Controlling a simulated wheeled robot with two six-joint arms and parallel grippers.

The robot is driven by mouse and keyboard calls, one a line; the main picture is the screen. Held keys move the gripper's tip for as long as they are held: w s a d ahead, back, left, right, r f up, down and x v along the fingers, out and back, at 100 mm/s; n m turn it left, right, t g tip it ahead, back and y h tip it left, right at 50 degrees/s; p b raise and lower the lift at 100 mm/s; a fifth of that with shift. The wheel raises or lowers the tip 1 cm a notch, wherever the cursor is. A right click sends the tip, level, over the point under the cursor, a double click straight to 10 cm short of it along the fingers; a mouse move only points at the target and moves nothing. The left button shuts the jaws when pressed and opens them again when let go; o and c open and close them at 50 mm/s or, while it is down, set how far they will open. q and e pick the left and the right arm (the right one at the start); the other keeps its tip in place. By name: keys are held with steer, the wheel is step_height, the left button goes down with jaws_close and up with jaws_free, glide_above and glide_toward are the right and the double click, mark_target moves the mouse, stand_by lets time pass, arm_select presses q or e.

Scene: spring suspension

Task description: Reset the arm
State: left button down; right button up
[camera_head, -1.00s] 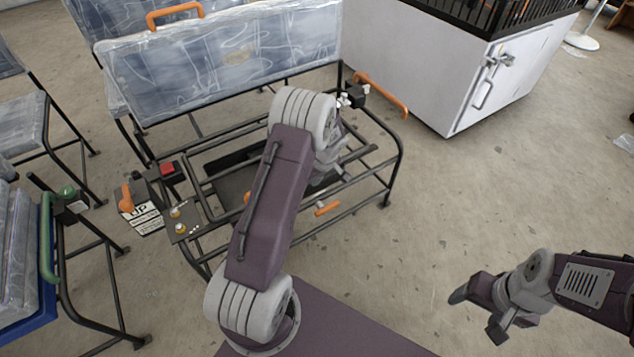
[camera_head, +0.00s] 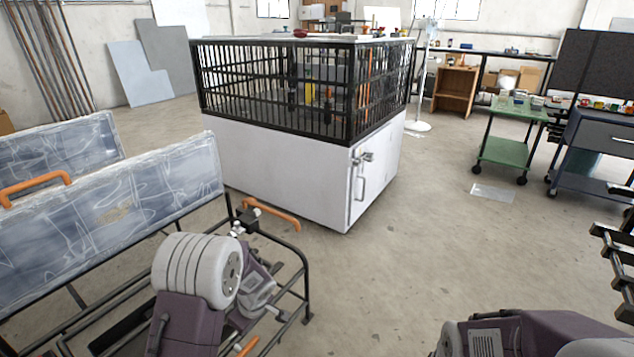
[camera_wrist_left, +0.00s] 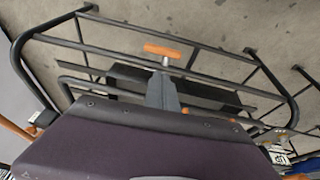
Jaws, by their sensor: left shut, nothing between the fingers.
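My left arm (camera_head: 193,318) reaches over the black tube-frame cart (camera_head: 305,285) at the bottom left of the head view. Its grey wrist part (camera_head: 258,292) hangs over the cart, and the fingers are hard to make out there. In the left wrist view my left gripper (camera_wrist_left: 163,84) is shut and empty. It points at an orange T-shaped handle (camera_wrist_left: 163,50) on the cart frame; I cannot tell whether they touch. My right arm (camera_head: 530,335) shows only in part at the bottom right, and its gripper is outside the frame.
A seat back (camera_head: 130,205) wrapped in clear plastic stands left of my left arm. An orange bar (camera_head: 272,217) sticks out at the cart's far end. A white cabinet with a black cage (camera_head: 290,180) stands behind. The floor (camera_head: 400,265) between the arms is clear.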

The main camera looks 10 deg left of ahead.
arm_select(q)
steer(key=s+d+r+m+h, duration=0.1)
steer(key=s+d+r, duration=0.1)
steer(key=s+r, duration=0.6)
steer(key=s+d+m+g+h, duration=0.15)
steer(key=s+d+m, duration=0.25)
steer(key=s+m, duration=0.55)
step_height(320, 180, up, 34)
steer(key=m+p, duration=0.2)
steer(key=p, duration=3.2)
steer(key=shift+d+h, duration=0.15)
steer(key=shift+h, duration=0.3)
steer(key=shift+t, duration=0.25)
